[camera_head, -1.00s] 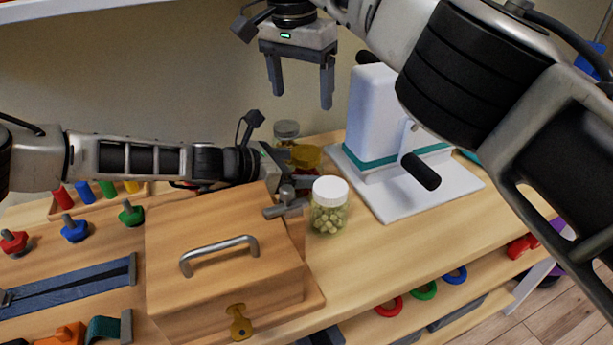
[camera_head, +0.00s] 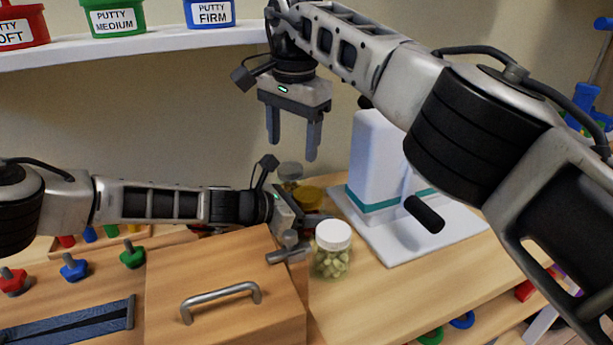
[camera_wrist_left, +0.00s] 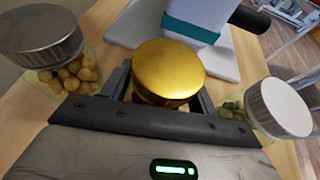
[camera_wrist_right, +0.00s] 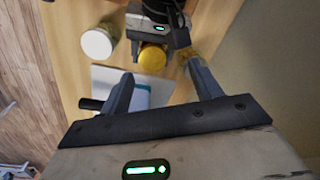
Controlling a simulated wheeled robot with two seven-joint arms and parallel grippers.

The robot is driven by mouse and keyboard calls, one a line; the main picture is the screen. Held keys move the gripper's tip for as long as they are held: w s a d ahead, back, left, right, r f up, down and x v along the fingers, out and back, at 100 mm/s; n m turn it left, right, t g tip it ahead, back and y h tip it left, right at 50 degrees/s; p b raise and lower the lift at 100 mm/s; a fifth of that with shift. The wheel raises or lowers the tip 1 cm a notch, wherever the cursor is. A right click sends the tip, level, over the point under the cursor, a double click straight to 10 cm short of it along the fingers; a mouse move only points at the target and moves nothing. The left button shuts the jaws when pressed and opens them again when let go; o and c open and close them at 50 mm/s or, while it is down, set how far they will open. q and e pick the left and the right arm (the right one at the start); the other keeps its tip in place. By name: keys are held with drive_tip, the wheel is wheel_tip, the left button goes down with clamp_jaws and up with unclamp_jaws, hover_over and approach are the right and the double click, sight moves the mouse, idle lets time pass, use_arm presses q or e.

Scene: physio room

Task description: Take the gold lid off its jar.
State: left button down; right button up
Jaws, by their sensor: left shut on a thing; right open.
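The jar with the gold lid (camera_head: 311,196) stands on the table between two other jars. In the left wrist view the gold lid (camera_wrist_left: 168,70) is on the jar, whose body is mostly hidden below it. My left gripper (camera_head: 312,218) is low at this jar, shut on its body beneath the lid. The lid also shows in the right wrist view (camera_wrist_right: 152,58).
A white-lidded jar (camera_head: 332,238) stands close on the right, and a grey-lidded jar (camera_head: 290,172) behind. A wooden box (camera_head: 225,270) is in front of my left wrist. A white device (camera_head: 385,165) stands right. A shelf with putty tubs (camera_head: 120,45) runs above.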

drive_tip(key=s+a+f+m+g+y, duration=0.2)
drive_tip(key=s+a+m+g+y, duration=0.15)
drive_tip(key=a+m+y, duration=0.45)
drive_tip(key=w+a+r+m+t+y, duration=0.25)
drive_tip(key=a+m+y, duration=0.25)
drive_tip(key=m, duration=0.3)
drive_tip(key=w+a+r+m+t+y, duration=0.1)
drive_tip(key=a+r+m+t+y, duration=0.3)
drive_tip(key=m, duration=0.4)
drive_tip(key=w+d+f+m+t+h, duration=0.2)
drive_tip(key=w+m+t, duration=0.25)
drive_tip(key=m, duration=0.25)
drive_tip(key=w+d+f+m+t+h, duration=0.2)
drive_tip(key=w+m+t, duration=0.25)
drive_tip(key=m, duration=0.35)
drive_tip(key=w+d+f+m+t+h, duration=0.1)
drive_tip(key=w+d+m+t+h, duration=0.1)
drive_tip(key=w+d+m+h, duration=0.5)
drive_tip(key=m+g+h, duration=0.7)
drive_tip(key=m+g, duration=0.6)
drive_tip(key=m, duration=2.1)
approach(309, 194)
drive_tip(key=f, duration=0.2)
drive_tip(key=w+f, duration=0.1)
drive_tip(key=f, duration=0.5)
drive_tip(key=shift+w+d, duration=0.15)
drive_tip(key=shift+w, duration=0.05)
